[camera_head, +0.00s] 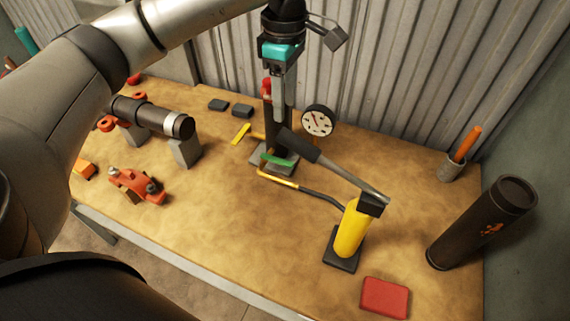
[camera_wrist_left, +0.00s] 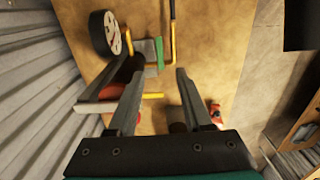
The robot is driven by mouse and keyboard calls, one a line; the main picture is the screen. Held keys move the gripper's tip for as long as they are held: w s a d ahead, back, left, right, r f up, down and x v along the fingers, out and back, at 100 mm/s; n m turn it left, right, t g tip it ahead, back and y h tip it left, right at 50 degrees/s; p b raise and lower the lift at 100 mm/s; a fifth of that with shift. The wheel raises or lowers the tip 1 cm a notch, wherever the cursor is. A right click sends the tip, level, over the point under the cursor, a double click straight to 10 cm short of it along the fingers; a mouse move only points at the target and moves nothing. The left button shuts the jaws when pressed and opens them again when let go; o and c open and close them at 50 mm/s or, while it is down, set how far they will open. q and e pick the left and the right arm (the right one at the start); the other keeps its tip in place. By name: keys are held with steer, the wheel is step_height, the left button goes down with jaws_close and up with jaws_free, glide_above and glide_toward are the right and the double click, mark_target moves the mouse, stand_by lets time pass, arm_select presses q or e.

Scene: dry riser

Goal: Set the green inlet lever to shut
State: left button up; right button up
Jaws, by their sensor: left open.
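The green inlet lever (camera_head: 279,161) sits low at the foot of the dark riser pipe (camera_head: 267,122), on a grey base plate, and lies nearly level. It also shows in the wrist view (camera_wrist_left: 160,53), just beyond the fingertips. My left gripper (camera_head: 284,112) hangs fingers-down in front of the riser, above the lever and apart from it. In the wrist view its two fingers (camera_wrist_left: 160,76) are spread with nothing between them. The gripper partly covers the riser in the head view. My right gripper is in neither view.
A gauge (camera_head: 318,121) stands beside the riser. A red block (camera_head: 385,297) lies at the front edge.

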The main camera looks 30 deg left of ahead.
mark_target(285, 162)
arm_select(q)
step_height(285, 162, down, 16)
steer(key=shift+r, duration=0.2)
steer(key=shift+w, duration=0.1)
stand_by(0.3)
jaws_close()
steer(key=shift+r, duration=0.1)
stand_by(1.2)
